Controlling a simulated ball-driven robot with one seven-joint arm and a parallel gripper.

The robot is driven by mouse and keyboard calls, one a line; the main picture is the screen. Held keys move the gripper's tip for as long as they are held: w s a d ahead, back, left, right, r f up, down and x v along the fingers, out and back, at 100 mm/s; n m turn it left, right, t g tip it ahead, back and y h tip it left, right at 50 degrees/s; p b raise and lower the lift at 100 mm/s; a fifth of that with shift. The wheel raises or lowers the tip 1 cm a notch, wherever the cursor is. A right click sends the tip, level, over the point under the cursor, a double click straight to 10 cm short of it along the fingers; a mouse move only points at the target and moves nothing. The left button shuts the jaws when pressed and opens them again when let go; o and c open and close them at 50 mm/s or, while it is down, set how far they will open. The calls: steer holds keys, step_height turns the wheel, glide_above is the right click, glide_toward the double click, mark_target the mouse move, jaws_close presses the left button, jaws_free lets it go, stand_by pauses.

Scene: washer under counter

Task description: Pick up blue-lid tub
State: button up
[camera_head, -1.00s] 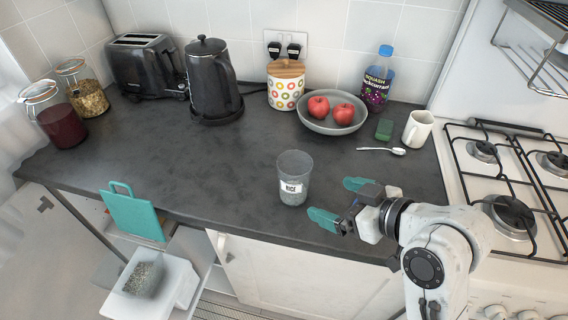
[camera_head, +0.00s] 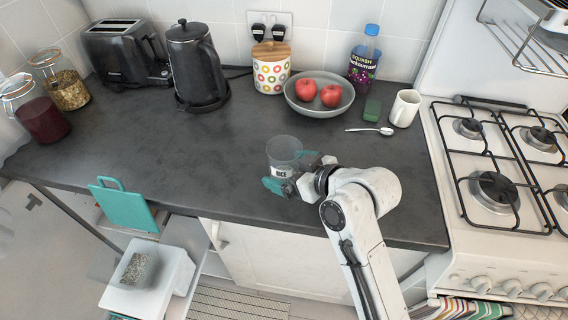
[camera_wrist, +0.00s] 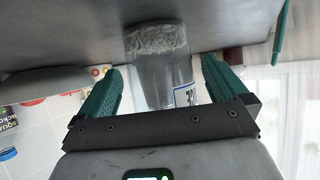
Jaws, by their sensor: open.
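A clear tub with a white RICE label (camera_head: 284,149) stands upright near the counter's front edge in the head view. I see no blue lid on it. My gripper (camera_head: 291,173) is open, with one teal finger on each side of the tub, and it hides part of the tub's lower half. In the wrist view the tub (camera_wrist: 158,75) appears upside down between the two open fingers, with pale grains at its base. A gap shows between the tub and each finger there; whether either touches elsewhere I cannot tell.
A bowl of red apples (camera_head: 318,108), a blue-capped squash bottle (camera_head: 363,62), a spoon (camera_head: 370,130) and a white mug (camera_head: 404,108) are behind. The gas hob (camera_head: 490,220) is right. The counter left of the tub (camera_head: 150,145) is clear.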

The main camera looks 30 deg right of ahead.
steer(key=shift+w+f, duration=0.1)
steer(key=shift+w, duration=0.05)
steer(key=c, duration=1.5)
steer(key=shift+c, duration=0.3)
steer(key=shift+r, duration=0.2)
